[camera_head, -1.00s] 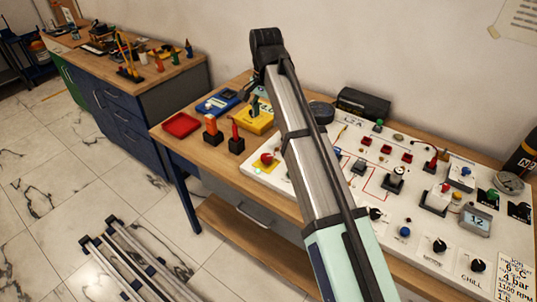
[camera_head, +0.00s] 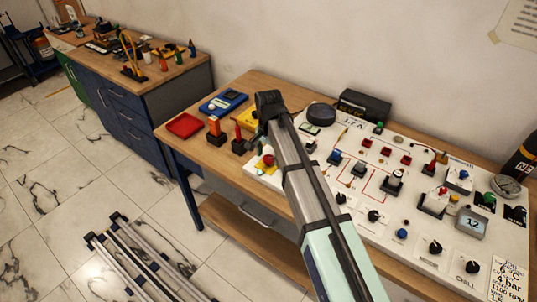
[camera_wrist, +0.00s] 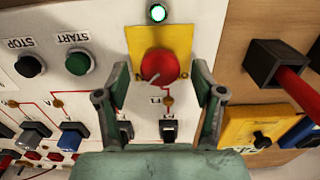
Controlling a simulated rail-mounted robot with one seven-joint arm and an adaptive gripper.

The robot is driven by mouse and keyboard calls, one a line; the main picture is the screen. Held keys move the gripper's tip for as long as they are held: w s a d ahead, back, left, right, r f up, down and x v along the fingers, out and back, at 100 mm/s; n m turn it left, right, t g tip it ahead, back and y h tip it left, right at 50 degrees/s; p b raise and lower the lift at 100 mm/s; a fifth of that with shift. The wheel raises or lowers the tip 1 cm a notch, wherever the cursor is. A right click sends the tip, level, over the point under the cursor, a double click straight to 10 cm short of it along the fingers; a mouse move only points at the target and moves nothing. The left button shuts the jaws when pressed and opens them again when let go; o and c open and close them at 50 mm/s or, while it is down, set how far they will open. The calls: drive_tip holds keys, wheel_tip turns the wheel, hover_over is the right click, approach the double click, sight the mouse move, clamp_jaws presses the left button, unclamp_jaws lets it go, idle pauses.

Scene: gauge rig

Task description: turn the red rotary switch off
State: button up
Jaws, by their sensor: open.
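The red rotary switch (camera_wrist: 158,66) is a round red knob on a yellow plate (camera_wrist: 184,36), with a pale mark at its lower left edge. In the head view the red knob (camera_head: 268,160) shows at the left end of the white panel, beside my arm. My gripper (camera_wrist: 160,76) is open in the wrist view, one finger to each side of the knob, with gaps on both sides. Whether the fingertips reach down to the knob's height, I cannot tell. A lit green lamp (camera_wrist: 157,12) is above the yellow plate.
In the wrist view, START (camera_wrist: 78,61) and STOP (camera_wrist: 28,66) buttons are left of the switch. A black block with a red handle (camera_wrist: 278,65) stands at the right. A yellow box (camera_wrist: 252,126) is at the lower right. The white panel (camera_head: 385,220) carries several knobs and switches.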

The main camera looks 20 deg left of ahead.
drive_tip(key=shift+f, duration=0.25)
drive_tip(key=c, duration=1.1)
drive_tip(key=shift+c, duration=0.2)
